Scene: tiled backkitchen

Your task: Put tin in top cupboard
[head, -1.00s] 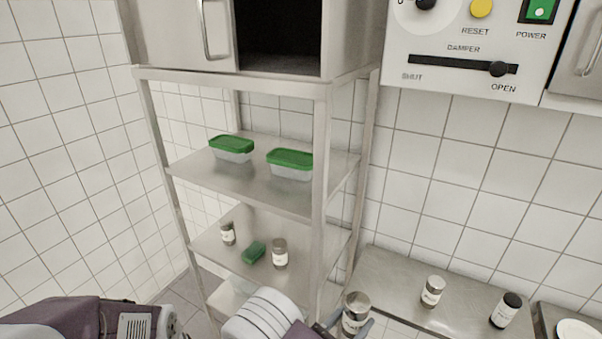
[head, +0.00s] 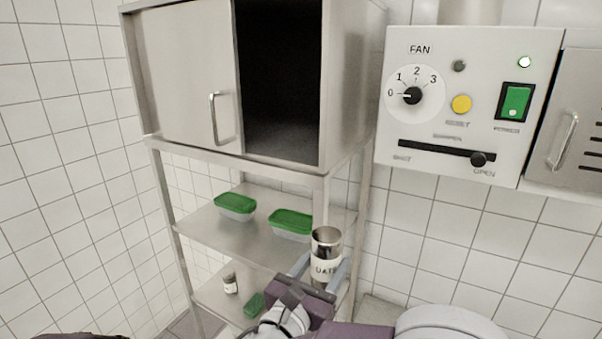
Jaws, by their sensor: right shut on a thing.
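The tin (head: 326,244) is a metal cylinder with a pale lettered label, held upright in front of the shelf rack's right post. My right gripper (head: 324,271) is shut on it, with one finger on each side. The top cupboard (head: 185,82) stands on the rack, above and behind the tin. Its sliding door covers the left part, and the right part is an open dark gap (head: 281,85). The inside is too dark to make out. Only a bit of my left arm shows at the bottom left; its gripper is out of frame.
Two green-lidded tubs (head: 235,207) (head: 291,224) sit on the shelf under the cupboard. A jar (head: 230,284) and a green sponge (head: 254,304) are on the lower shelf. A fan control panel (head: 468,103) is on the right wall.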

